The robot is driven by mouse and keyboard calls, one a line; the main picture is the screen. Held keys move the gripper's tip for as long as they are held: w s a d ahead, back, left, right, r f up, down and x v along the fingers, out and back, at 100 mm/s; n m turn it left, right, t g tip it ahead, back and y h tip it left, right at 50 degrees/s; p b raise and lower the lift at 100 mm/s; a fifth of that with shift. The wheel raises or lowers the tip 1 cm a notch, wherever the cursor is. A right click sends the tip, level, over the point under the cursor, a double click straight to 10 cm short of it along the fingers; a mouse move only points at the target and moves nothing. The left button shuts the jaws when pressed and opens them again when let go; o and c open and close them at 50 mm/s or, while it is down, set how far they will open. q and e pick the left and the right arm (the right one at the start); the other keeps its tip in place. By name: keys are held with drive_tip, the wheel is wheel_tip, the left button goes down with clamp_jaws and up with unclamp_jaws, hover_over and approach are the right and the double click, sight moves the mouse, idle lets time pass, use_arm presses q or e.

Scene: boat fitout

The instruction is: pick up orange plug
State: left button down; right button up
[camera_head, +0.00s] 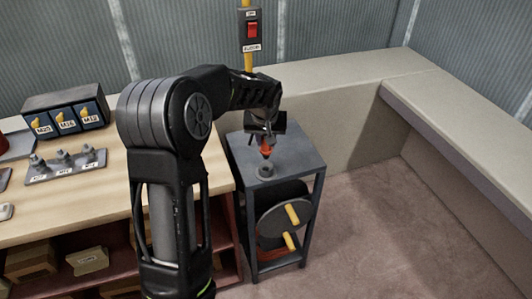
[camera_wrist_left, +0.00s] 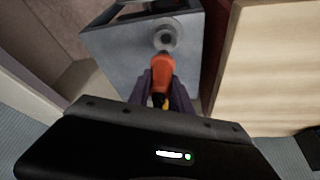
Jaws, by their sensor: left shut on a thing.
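The orange plug (camera_head: 266,149) is held by my left gripper (camera_head: 264,135) just above the grey stand (camera_head: 295,160). In the left wrist view the orange plug (camera_wrist_left: 162,64) sits between the two dark fingers of my left gripper (camera_wrist_left: 164,88), its tip pointing at a round grey socket (camera_wrist_left: 165,38) on the stand top. In the head view the socket (camera_head: 265,171) is below the plug; whether they touch I cannot tell. A bit of yellow shows behind the plug between the fingers. My right gripper is not in view.
A wooden workbench (camera_head: 110,190) stands left of the stand, with labelled blue bins (camera_head: 66,120) and a grey fittings plate (camera_head: 66,165). A reel with yellow handles (camera_head: 285,220) is inside the stand. Floor at right is clear.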

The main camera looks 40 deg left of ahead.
use_arm(q)
drive_tip(key=shift+r, duration=1.55)
drive_tip(key=shift+d, duration=0.1)
drive_tip(key=s+d+m+h, duration=0.1)
drive_tip(key=s+d+m, duration=0.1)
drive_tip(key=d, duration=0.9)
drive_tip(key=s+d+m+h, duration=0.1)
drive_tip(key=d+m, duration=0.3)
drive_tip(key=d, duration=0.8)
drive_tip(key=shift+s+m+t+h, duration=0.3)
drive_tip(key=shift+s+t, duration=0.1)
